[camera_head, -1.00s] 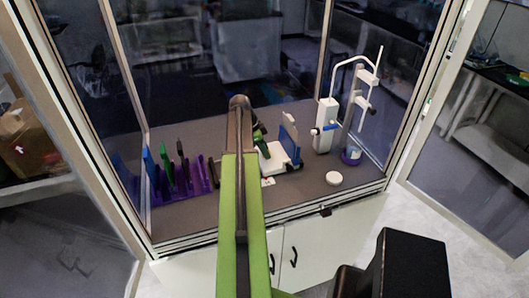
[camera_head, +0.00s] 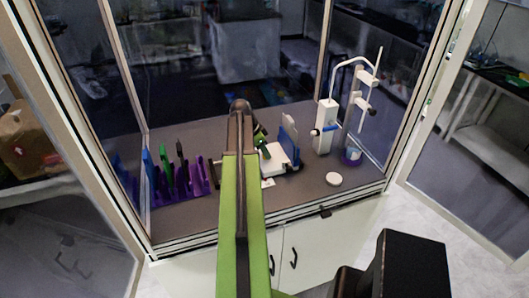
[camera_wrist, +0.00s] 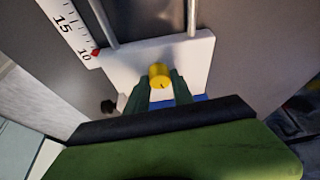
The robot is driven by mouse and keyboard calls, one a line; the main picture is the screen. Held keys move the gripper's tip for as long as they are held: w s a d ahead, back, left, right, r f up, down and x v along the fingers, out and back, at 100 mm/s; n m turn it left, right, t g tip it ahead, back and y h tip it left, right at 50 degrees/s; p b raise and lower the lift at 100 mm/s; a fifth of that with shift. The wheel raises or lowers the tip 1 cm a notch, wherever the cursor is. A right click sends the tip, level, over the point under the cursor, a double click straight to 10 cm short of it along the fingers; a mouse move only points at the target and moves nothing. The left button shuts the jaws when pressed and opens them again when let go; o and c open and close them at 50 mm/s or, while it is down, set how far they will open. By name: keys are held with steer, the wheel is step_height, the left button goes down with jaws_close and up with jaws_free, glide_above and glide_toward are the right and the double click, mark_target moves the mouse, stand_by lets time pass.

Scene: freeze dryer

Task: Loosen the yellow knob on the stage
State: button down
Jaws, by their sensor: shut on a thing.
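The yellow knob (camera_wrist: 159,74) is on the white plate of the stage (camera_wrist: 122,57) in the wrist view, near the middle. My gripper (camera_wrist: 160,83) has its two dark green fingers on either side of the knob and is shut on it. In the head view my arm hides most of my gripper and the knob. The white stage (camera_head: 274,160) and its upright blue panel (camera_head: 289,142) show just right of my arm.
A purple rack with coloured tools (camera_head: 180,185) stands left of my arm. A white stand with a tube (camera_head: 326,125) is at the right. A round white lid (camera_head: 334,179) lies on the grey floor of the cabinet. Glass panes and frames surround the workspace.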

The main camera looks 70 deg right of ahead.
steer(key=n, duration=0.2)
steer(key=n+t+h, duration=0.1)
steer(key=n, duration=0.1)
steer(key=n+t, duration=0.1)
steer(key=n, duration=0.2)
steer(key=shift+s+a, duration=0.2)
steer(key=shift+s, duration=0.1)
steer(key=n+t, duration=0.2)
steer(key=n, duration=0.2)
steer(key=shift+s+n, duration=0.1)
steer(key=shift+n, duration=0.2)
steer(key=shift+s+d+n+t, duration=0.1)
steer(key=shift+n+t, duration=0.5)
steer(key=shift+n, duration=1.1)
steer(key=c, duration=1.1)
jaws_free()
steer(key=shift+r, duration=0.1)
